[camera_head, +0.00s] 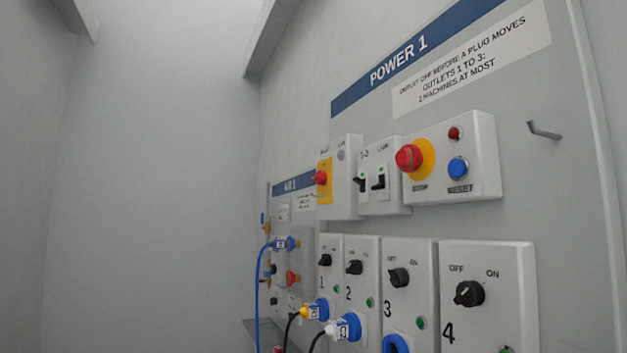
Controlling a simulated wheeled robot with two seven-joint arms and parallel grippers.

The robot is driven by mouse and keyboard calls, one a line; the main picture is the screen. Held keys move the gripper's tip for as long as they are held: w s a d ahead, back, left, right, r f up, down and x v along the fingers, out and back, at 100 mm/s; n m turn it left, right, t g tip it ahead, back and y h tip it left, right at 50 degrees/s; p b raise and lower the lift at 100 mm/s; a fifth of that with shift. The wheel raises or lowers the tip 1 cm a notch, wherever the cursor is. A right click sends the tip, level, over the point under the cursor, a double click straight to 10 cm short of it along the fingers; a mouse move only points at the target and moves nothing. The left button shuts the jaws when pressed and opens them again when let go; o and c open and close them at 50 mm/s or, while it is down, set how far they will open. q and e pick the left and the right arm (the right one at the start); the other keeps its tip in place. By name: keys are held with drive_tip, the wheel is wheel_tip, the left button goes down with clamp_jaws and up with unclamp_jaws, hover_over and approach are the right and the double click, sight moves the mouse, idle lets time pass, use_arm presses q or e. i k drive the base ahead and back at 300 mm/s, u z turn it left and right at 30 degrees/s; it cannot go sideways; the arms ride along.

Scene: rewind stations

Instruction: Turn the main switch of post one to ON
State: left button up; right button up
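The POWER 1 panel (560,230) fills the right side of the head view, seen at a steep angle. At its left, a grey box (343,205) carries a yellow plate (326,195) with a red knob (320,177), which looks like the main switch. Small labels sit above the plate, too blurred to read. The knob's ON or OFF position cannot be told from this angle. A small grey, unlit-looking lamp (341,155) is on the same box. Neither of my grippers is in view.
Right of the box are two black breaker levers (378,180), a red mushroom button (409,158) and a blue RESET button (458,169). Below are outlets 1 to 4 with black knobs (469,293) and plugged cables (345,327). A hook (545,130) juts out right. The AIR 1 panel (295,186) stands beyond.

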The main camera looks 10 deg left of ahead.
sight(320, 178)
drive_tip(key=k, duration=1.25)
drive_tip(key=u, duration=0.95)
drive_tip(key=i, duration=1)
drive_tip(key=u, duration=0.45)
drive_tip(key=i, duration=1.25)
drive_tip(key=z, duration=1.1)
drive_tip(key=i, duration=0.25)
drive_tip(key=z, duration=0.2)
